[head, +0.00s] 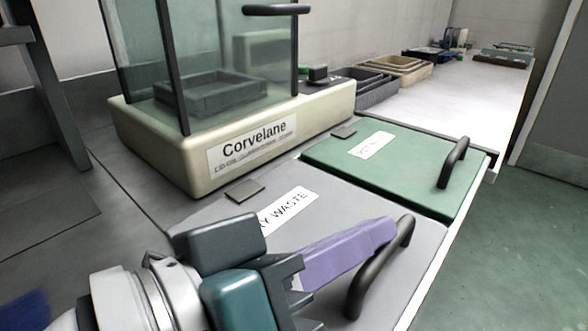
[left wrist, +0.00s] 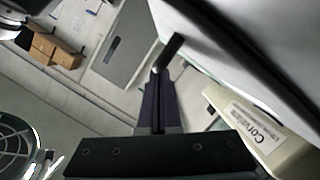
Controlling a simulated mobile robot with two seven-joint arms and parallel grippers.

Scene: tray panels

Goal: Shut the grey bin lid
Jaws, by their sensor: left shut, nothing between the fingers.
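The grey lid (head: 408,270), marked with a partly covered label ending in "RY WASTE" (head: 287,209), looks flat and about level with the green lid beside it. I cannot tell whether a small gap remains under its front edge. Its black bar handle (head: 374,272) is at the right, front side. My left gripper (head: 388,232) reaches over the lid from the lower left. Its purple fingers are shut and empty, with the tips by the handle's upper end; contact is unclear. The fingers also show in the left wrist view (left wrist: 157,78). My right gripper is not in view.
A green lid (head: 405,176) with a black handle (head: 453,163) lies flat beyond the grey one. A cream Corvelane device (head: 325,103) with a glass case stands behind the lids. Trays (head: 395,66) sit farther along the counter. Open floor (head: 530,240) lies to the right.

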